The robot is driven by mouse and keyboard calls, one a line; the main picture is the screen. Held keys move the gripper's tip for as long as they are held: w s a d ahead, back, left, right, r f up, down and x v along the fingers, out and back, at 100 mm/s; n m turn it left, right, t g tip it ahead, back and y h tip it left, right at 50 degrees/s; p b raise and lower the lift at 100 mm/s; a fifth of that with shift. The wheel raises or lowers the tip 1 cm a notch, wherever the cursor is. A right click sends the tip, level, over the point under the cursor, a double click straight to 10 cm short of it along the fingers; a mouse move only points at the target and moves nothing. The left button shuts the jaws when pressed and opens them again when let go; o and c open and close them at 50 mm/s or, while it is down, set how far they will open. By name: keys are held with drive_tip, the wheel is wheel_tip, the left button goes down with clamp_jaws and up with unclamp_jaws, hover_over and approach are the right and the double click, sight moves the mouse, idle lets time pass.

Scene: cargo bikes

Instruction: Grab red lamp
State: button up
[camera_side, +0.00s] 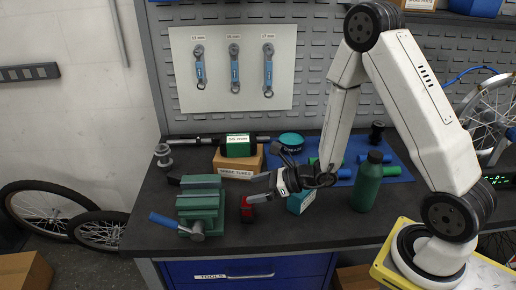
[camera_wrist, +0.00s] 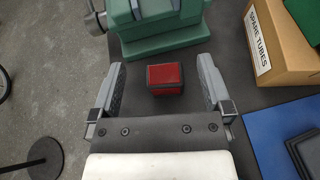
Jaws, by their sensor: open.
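The red lamp (camera_wrist: 166,79) is a small box with a red face and dark edges. It stands on the dark bench top, and in the side view the lamp (camera_side: 247,212) is just right of the green vise. My gripper (camera_wrist: 166,92) is open, with one finger on each side of the lamp in the wrist view and clear space between each finger and the lamp. In the side view my gripper (camera_side: 259,188) is low over the bench, close above and beside the lamp. The jaws hold nothing.
The green vise (camera_side: 201,205) with a blue handle stands close to the lamp. A cardboard spare tubes box (camera_side: 238,162) is behind. A teal box (camera_side: 300,202) and a green bottle (camera_side: 367,182) are to the right, near a blue mat (camera_side: 399,165).

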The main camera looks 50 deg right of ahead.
sight(247, 207)
drive_tip(key=shift+f, duration=1.65)
drive_tip(key=shift+f, duration=0.1)
drive_tip(key=shift+f, duration=1.2)
drive_tip(key=shift+f+x, duration=0.25)
drive_tip(key=shift+x, duration=1.4)
drive_tip(key=shift+s, duration=0.1)
drive_tip(key=shift+d, duration=0.1)
drive_tip(key=c, duration=1.2)
drive_tip(key=shift+r, duration=0.15)
